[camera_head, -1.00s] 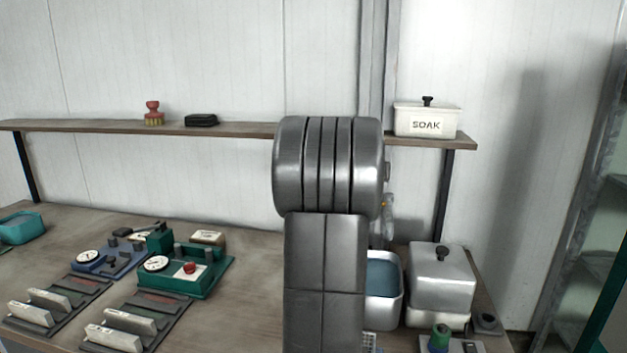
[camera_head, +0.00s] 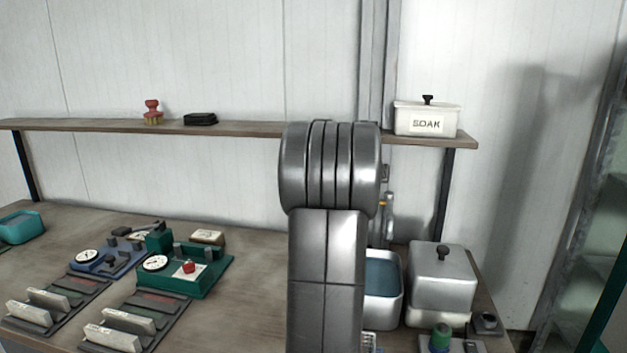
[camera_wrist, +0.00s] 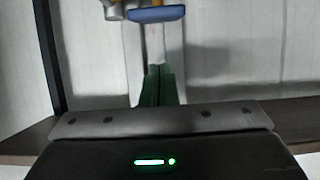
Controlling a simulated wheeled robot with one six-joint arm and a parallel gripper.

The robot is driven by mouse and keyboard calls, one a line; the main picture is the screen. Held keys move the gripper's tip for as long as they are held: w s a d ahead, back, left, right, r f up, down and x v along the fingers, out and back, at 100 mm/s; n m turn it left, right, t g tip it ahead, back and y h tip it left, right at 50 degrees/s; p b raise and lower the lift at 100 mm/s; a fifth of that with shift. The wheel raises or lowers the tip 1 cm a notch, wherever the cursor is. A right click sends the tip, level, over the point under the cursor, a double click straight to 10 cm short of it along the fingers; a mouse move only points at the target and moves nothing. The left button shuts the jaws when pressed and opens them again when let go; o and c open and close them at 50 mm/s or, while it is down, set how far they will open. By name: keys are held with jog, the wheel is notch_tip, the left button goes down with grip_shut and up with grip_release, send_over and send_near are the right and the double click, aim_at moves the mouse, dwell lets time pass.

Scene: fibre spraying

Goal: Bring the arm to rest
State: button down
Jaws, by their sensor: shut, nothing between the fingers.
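My arm (camera_head: 327,250) stands upright in the middle of the head view, with its rounded grey joint level with the shelf. It hides my gripper from the head camera. In the wrist view, my gripper (camera_wrist: 159,70) shows as two green fingers side by side above the dark housing with a green light. The fingers are shut and nothing shows between them. Behind them are a pale wall and an upright pale strip, with a blue and yellow item at the top edge, partly cut off.
The bench (camera_head: 240,260) holds green (camera_head: 190,278) and blue (camera_head: 105,258) devices at left. A water basin (camera_head: 383,290) and metal box (camera_head: 441,278) stand close right of my arm.

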jog(key=shift+s+a+f+t+b, duration=0.1)
jog(key=shift+s+f+t+b, duration=0.4)
jog(key=shift+b, duration=2.25)
jog(key=shift+s+a+f+t+b, duration=0.15)
jog(key=shift+f+t+b, duration=0.3)
jog(key=shift+b, duration=2.3)
jog(key=s+f+b, duration=0.1)
jog(key=b, duration=0.5)
jog(key=shift+t, duration=0.35)
jog(key=f+b+v, duration=0.2)
jog(key=b+v, duration=0.6)
jog(key=v, duration=0.2)
jog(key=w+d+r+p, duration=0.1)
jog(key=w+p, duration=0.9)
jog(key=shift+d+r, duration=0.15)
jog(key=shift+d, duration=0.15)
jog(key=shift+w+r+p, duration=0.15)
jog(key=shift+p, duration=0.9)
jog(key=p, duration=0.2)
jog(key=g+p, duration=0.1)
jog(key=p, duration=0.2)
jog(key=shift+w+d+r, duration=0.15)
jog(key=shift+w+r, duration=0.2)
